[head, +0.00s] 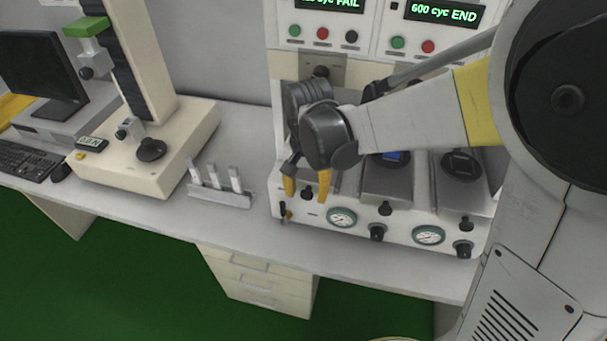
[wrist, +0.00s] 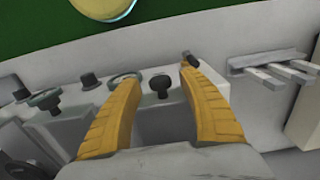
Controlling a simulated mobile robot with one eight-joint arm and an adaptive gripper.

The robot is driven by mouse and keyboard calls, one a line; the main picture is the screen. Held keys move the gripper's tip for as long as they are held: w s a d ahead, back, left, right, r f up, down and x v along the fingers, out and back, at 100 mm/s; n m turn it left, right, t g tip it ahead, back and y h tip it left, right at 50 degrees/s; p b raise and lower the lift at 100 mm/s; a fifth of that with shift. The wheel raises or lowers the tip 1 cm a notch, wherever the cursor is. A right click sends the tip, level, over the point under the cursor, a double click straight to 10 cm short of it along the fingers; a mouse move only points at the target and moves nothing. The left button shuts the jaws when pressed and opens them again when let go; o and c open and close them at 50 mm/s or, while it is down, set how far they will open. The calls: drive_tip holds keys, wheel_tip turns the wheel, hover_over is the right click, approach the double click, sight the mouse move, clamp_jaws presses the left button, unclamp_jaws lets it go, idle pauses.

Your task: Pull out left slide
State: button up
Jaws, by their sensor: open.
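The left slide is mostly hidden behind my gripper (head: 306,194) in the head view. In the wrist view its grey top (wrist: 160,124) shows between my fingers, with a black knob (wrist: 160,84) at its front end. My gripper (wrist: 159,72) is open, its two yellow fingers pointing down at the left end of the test machine's front. The knob appears between the fingers in the wrist view; I cannot tell whether either finger touches it. The middle slide (head: 387,184) and right slide (head: 462,190) stand to the right, each with a black front knob.
Gauges (head: 342,217) and valve knobs line the machine's front below the slides. A small lever (head: 285,211) sits near my left finger. A rack with white sticks (head: 222,197) stands to the left, beyond it a beige test stand (head: 150,150). Bare bench lies in front.

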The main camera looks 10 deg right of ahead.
drive_tip(key=shift+f, duration=0.5)
clamp_jaws()
drive_tip(key=s+a+p, duration=0.1)
drive_tip(key=s+a, duration=0.3)
drive_tip(key=s, duration=0.9)
drive_tip(key=shift+a, duration=0.4)
unclamp_jaws()
drive_tip(key=shift+r, duration=0.1)
